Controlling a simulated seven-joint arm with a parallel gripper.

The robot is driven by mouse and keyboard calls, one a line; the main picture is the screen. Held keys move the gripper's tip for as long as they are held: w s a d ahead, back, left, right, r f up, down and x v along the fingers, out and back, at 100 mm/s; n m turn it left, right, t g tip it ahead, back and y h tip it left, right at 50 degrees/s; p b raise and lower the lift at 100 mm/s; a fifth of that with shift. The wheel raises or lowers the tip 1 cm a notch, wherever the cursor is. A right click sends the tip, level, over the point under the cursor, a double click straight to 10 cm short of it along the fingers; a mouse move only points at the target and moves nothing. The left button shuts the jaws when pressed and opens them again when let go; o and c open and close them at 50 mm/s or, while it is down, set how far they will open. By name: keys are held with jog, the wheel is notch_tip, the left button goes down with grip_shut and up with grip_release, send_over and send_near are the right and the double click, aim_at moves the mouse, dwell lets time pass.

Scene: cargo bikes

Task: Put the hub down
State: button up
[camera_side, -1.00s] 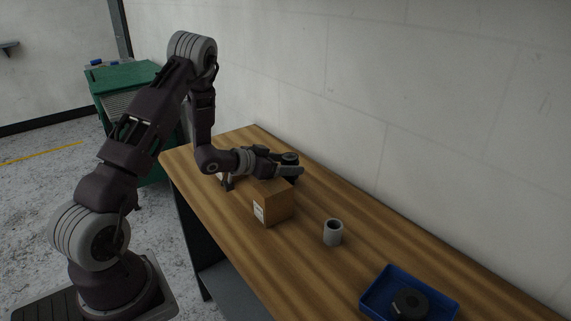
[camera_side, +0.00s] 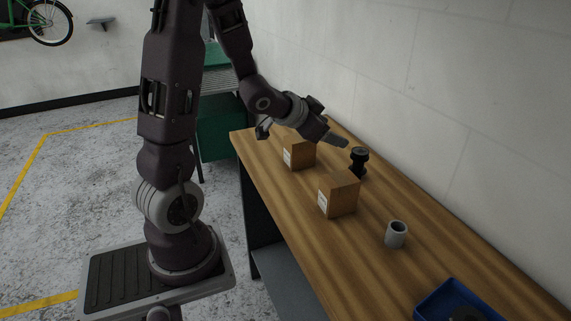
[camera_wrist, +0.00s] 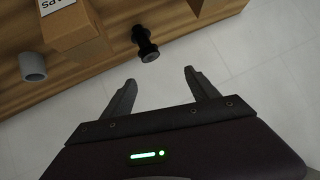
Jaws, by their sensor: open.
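The hub (camera_side: 358,162), a black spool-like part with wide ends and a narrower waist, stands upright on the wooden bench near the wall side. It also shows in the wrist view (camera_wrist: 145,43), beyond my fingertips. My gripper (camera_side: 332,129) is up and to the left of the hub in the side view, apart from it. In the wrist view my gripper (camera_wrist: 158,84) has its two fingers spread wide with nothing between them.
Two cardboard boxes (camera_side: 339,194) (camera_side: 300,155) stand on the bench (camera_side: 290,215) near the hub. A grey cup (camera_side: 396,234) stands nearer the camera. A blue tray (camera_side: 432,306) holding a dark part is at the lower right. The wall runs along the bench's back.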

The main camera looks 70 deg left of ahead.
jog(key=s+d+r+n+g, duration=0.1)
jog(key=s+d+r+g, duration=0.1)
jog(key=s+d+r, duration=0.5)
jog(key=s+d+g+h, duration=0.3)
jog(key=s+d, duration=1)
jog(key=s, duration=0.2)
jog(key=shift+s+m, duration=0.35)
jog(key=shift+m, duration=0.05)
